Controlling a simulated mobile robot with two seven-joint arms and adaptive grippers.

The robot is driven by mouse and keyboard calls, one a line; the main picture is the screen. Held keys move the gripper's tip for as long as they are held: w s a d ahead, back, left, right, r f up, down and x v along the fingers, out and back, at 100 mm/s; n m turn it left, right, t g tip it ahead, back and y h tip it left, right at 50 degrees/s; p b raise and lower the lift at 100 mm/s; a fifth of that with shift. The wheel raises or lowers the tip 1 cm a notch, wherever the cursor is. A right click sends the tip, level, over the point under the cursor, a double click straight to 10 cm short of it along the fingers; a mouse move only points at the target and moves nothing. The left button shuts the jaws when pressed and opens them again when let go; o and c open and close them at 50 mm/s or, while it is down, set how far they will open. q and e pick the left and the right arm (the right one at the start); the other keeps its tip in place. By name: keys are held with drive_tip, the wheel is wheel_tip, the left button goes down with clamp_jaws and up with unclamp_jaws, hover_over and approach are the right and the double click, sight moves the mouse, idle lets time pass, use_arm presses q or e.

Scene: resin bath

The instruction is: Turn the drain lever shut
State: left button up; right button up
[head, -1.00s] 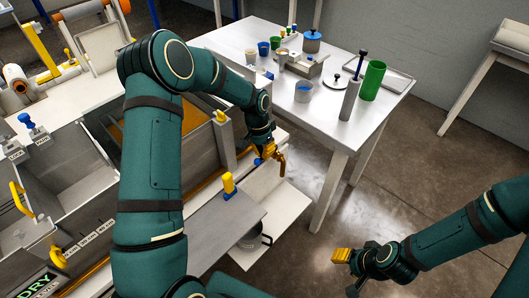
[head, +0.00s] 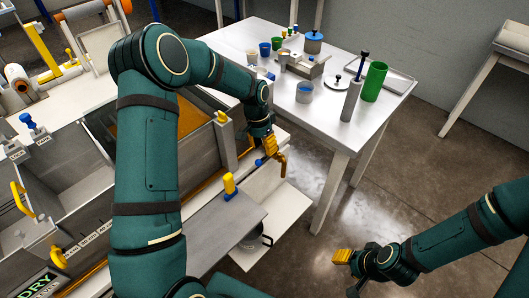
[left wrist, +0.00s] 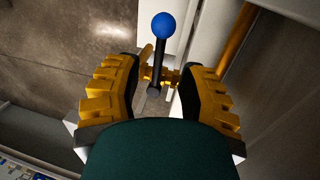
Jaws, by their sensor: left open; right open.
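The drain lever (left wrist: 159,62) is a dark rod with a blue ball at its end, on a small yellow valve, seen in the left wrist view. My right gripper (head: 342,257) is open and empty, over the floor at lower right.
The resin bath (head: 205,105) lies behind my left arm, which hides part of it. A white table (head: 320,112) with cups, a green cylinder (head: 374,81) and a tray stands just beyond the spout. A pot (head: 262,240) sits under the front shelf.

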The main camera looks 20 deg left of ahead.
use_arm(q)
wheel_tip(320, 180, up, 9)
drive_tip(key=a, duration=0.1)
drive_tip(key=shift+w+a+f, duration=0.15)
drive_tip(key=shift+w+a, duration=0.15)
drive_tip(key=shift+a, duration=0.05)
idle(0.3)
